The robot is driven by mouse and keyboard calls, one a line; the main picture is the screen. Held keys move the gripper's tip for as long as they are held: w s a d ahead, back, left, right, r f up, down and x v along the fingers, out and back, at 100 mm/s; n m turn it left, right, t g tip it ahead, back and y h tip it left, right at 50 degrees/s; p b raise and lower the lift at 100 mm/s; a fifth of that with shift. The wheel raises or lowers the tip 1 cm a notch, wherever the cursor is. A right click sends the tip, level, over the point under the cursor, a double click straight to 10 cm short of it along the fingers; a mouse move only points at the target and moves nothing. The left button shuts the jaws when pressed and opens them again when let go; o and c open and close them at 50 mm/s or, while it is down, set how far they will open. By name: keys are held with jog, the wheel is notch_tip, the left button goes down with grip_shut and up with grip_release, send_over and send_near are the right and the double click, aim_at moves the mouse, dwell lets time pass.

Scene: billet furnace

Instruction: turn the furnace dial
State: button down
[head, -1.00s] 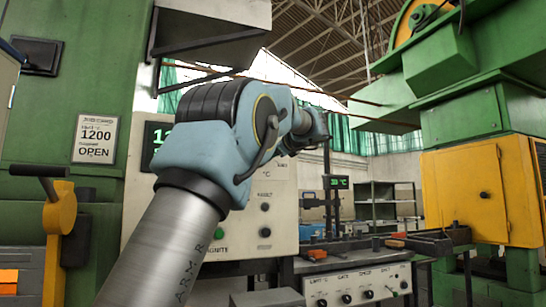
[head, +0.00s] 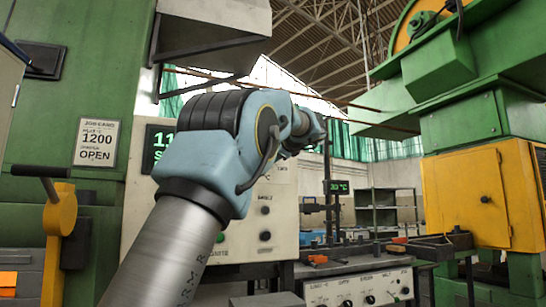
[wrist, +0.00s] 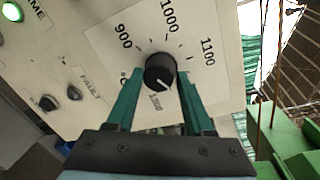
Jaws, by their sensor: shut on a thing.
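The furnace dial (wrist: 161,72) is a round black knob with a white pointer line, seen in the wrist view on a pale panel (wrist: 70,55). Numbers 900, 1000 and 1100 run around it, and another label below it is too small to read surely. The pointer faces the lower side of the knob, towards that label. My gripper (wrist: 160,80) has its two green fingers on either side of the knob, shut on it. In the head view my arm covers the dial and gripper. A green-lit display (head: 157,147) there is partly hidden behind my arm.
A job card (head: 97,142) reads 1200 and OPEN. A yellow lever (head: 60,210) stands at the left. A bench with a control panel (head: 360,290) lies at the right, before a green and yellow press (head: 470,190). Other small knobs (wrist: 74,93) sit on the dial's panel.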

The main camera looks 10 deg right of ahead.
jog(key=shift+c, duration=1.4)
grip_release()
jog(key=b+v, duration=0.3)
jog(key=v, duration=0.7)
jog(key=shift+s, duration=0.4)
